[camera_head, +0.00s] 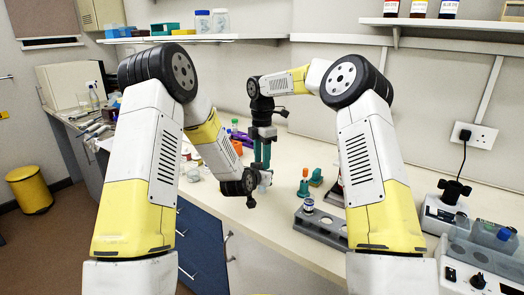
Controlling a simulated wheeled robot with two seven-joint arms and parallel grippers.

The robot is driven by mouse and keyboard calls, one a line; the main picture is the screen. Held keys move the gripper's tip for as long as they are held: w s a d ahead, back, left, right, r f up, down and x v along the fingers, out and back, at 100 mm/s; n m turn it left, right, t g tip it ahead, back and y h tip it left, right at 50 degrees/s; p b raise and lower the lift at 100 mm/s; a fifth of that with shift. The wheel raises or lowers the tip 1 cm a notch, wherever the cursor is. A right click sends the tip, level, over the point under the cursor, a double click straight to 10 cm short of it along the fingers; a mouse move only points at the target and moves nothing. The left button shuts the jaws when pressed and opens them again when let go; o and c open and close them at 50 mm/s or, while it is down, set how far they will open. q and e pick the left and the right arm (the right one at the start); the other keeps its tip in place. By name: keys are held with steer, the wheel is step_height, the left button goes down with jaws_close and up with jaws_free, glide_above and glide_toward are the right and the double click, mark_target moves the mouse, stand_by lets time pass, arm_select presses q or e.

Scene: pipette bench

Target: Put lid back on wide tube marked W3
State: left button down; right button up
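A grey rack (321,228) stands on the bench, right of centre. A short tube with a white and dark blue band (308,206) is in its far-left part; its marking is too small to read, so I cannot tell whether it is W3. My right gripper (262,162) points down behind the rack, to its left, with two teal fingers close together; I cannot tell whether anything is between them. My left gripper (262,182) is low in the centre, just in front of the right one. Its fingers are mostly hidden by its dark wrist. I cannot make out a loose lid.
An orange-topped tube (304,174) and teal items (316,177) stand behind the rack. A mixer (447,211) and a device with a blue block (490,235) are at the right. Bottles stand on a wall shelf (440,22). Some bench lies clear behind the rack.

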steer(key=shift+f, duration=0.2)
jaws_close()
steer(key=shift+m, duration=1.7)
steer(key=shift+o, duration=1.3)
jaws_free()
steer(key=shift+s+a+r, duration=0.15)
steer(key=shift+r, duration=2.2)
